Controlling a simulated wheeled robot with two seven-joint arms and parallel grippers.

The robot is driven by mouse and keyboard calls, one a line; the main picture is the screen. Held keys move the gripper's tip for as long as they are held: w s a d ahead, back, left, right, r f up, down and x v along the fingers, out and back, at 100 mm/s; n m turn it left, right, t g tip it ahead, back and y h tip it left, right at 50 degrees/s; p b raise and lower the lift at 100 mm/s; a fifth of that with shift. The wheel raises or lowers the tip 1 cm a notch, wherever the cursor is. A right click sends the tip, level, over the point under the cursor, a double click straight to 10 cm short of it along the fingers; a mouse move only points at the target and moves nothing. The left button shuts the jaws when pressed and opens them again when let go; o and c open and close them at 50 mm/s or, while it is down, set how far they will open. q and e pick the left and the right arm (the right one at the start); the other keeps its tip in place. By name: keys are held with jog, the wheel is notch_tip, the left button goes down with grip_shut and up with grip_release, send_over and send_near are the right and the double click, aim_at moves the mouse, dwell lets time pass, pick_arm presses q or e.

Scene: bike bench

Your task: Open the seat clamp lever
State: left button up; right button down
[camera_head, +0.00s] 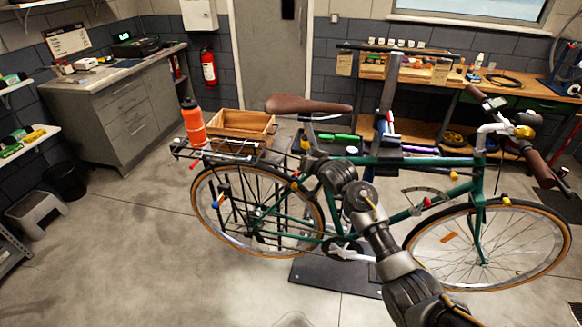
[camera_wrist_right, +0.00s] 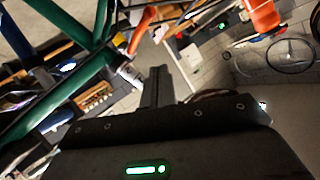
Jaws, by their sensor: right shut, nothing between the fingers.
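A red-orange piece (camera_wrist_right: 141,31) shows just beyond the fingers. My left gripper is not in view.
An orange bottle (camera_head: 194,124) stands on the rear rack (camera_head: 222,150). A wooden crate (camera_head: 240,126) is behind the rack. The repair stand post (camera_head: 388,88) rises behind the bike.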

jog(key=s+a+b, duration=0.3)
jog(key=s+a, duration=0.3)
jog(key=s, duration=0.1)
jog(key=shift+s+a+r, duration=0.15)
jog(key=shift+s, duration=0.1)
